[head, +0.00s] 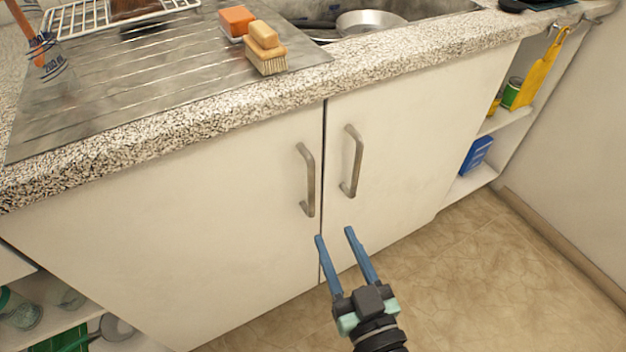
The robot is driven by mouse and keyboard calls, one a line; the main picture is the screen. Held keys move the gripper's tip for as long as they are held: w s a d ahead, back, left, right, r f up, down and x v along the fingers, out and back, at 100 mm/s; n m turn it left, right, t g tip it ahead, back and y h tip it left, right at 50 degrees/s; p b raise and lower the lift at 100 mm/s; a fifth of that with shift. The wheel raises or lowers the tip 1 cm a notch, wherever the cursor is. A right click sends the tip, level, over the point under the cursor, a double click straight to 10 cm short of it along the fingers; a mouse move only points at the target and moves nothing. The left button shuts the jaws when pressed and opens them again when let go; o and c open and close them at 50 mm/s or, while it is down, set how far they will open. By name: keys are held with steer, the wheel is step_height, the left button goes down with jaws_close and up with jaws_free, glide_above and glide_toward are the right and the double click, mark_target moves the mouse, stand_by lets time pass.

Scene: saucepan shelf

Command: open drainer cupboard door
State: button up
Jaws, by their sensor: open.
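Two cream cupboard doors stand shut under the counter, side by side with a narrow dark gap between them. The left door (200,210), under the ribbed metal drainer (150,75), has a vertical metal bar handle (308,180) near its right edge. The right door (420,135), under the sink, has a matching handle (352,160) near its left edge. My gripper (334,235) is open, with two blue fingers pointing up toward the doors. In the picture its tips are just below the two handles, apart from both. Nothing is between the fingers.
The speckled countertop edge (260,115) runs above the doors. An orange sponge (237,21) and a wooden brush (265,48) lie on the drainer. Open shelves with a blue box (476,154) are at right. Tan floor (500,265) is clear at right.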

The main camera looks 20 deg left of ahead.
mark_target(312, 191)
steer(key=x, duration=1.2)
steer(key=shift+a+f, duration=0.15)
steer(key=shift+a, duration=0.25)
jaws_close()
stand_by(0.8)
